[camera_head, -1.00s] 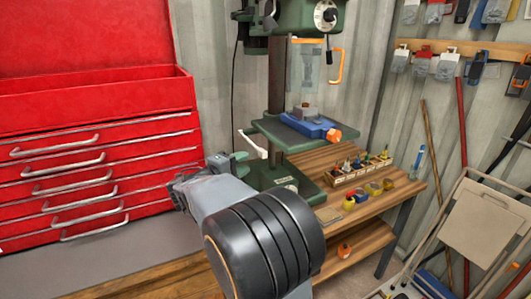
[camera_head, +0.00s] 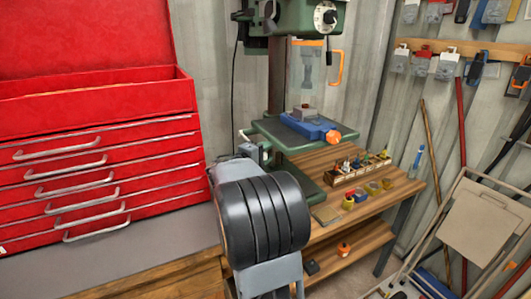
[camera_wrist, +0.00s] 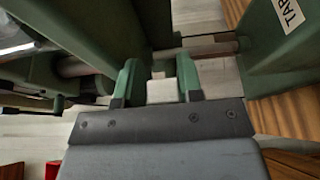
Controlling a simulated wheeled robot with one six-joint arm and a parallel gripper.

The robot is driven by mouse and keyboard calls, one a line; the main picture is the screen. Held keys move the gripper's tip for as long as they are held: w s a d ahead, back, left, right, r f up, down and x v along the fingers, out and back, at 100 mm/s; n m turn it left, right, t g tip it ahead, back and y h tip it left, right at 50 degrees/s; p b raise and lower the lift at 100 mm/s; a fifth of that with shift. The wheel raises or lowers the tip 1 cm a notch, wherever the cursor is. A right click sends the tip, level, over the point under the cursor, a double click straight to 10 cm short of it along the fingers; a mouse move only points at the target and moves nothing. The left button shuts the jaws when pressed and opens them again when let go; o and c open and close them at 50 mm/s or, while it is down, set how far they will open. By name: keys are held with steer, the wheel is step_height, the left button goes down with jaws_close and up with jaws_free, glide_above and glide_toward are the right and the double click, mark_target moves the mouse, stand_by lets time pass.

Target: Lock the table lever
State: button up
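The green drill press has a column (camera_head: 276,75) and a green table (camera_head: 270,131). The table lever (camera_head: 243,135) is a pale bar at the table's left side; only its end shows in the head view, the rest hidden behind my arm. In the wrist view, my gripper (camera_wrist: 157,82) has its two green fingers apart. A pale block-shaped end, apparently the lever (camera_wrist: 161,91), lies between them, close to the right finger with a gap at the left one. Firm contact cannot be made out.
A blue vise (camera_head: 308,126) sits on the press table. The wooden bench (camera_head: 375,201) carries a bit rack (camera_head: 358,174) and small tape rolls. A red tool chest (camera_head: 95,150) stands at left. A folded step stool (camera_head: 480,225) leans at right.

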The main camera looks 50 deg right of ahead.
jaws_close()
step_height(320, 180, down, 3)
steer(key=m+b, duration=0.1)
steer(key=b, duration=0.4)
steer(key=shift+r+h+b, duration=0.15)
steer(key=shift+h+b, duration=0.15)
steer(key=shift+b, duration=0.1)
steer(key=f+m+b, duration=0.1)
steer(key=b, duration=0.2)
steer(key=f+b, duration=0.1)
steer(key=b, duration=0.3)
steer(key=shift+w+f+m+h, duration=0.1)
steer(key=shift+w+m+h, duration=0.1)
steer(key=shift+m+h, duration=0.15)
